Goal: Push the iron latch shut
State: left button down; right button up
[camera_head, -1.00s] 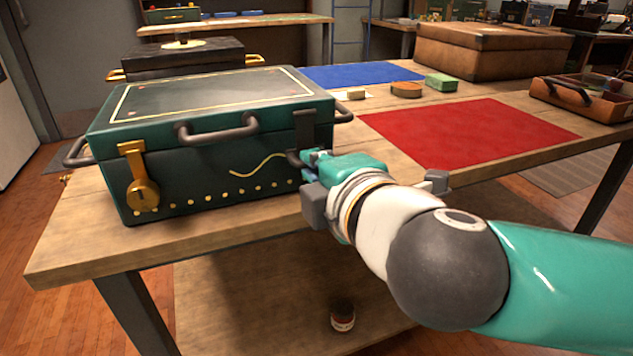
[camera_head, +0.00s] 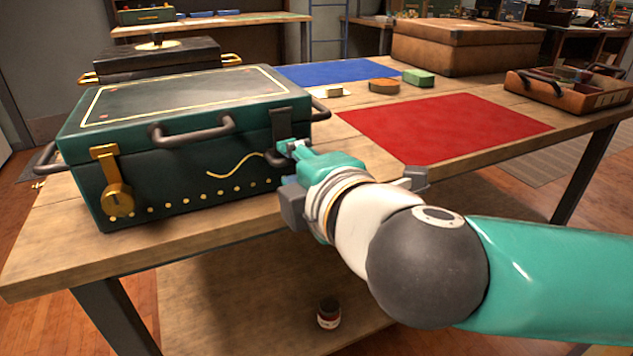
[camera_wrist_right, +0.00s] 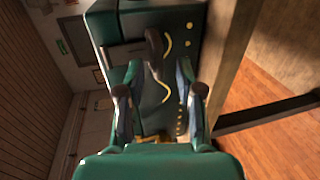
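The dark iron latch (camera_head: 280,124) is on the right part of the green chest's (camera_head: 150,175) front. Its dark lower end shows just left of my right fingertips. My right gripper (camera_head: 290,150) is at the latch, in front of the chest. In the right wrist view its two fingers (camera_wrist_right: 157,82) are apart, with the dark rounded latch part (camera_wrist_right: 154,46) between or just beyond the tips. I cannot tell whether they touch it. A brass latch (camera_head: 115,190) hangs on the chest's left front. My left gripper is not in view.
The chest stands on a wooden table (camera_head: 50,265) near its front edge. A red mat (camera_head: 440,125) lies to the right and a blue mat (camera_head: 340,71) behind. A brown case (camera_head: 465,50) and a wooden tray (camera_head: 570,97) stand further right. A small jar (camera_head: 328,314) is below.

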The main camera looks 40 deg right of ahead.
jog(key=v, duration=1.1)
jog(key=shift+s, duration=0.25)
dwell(0.6)
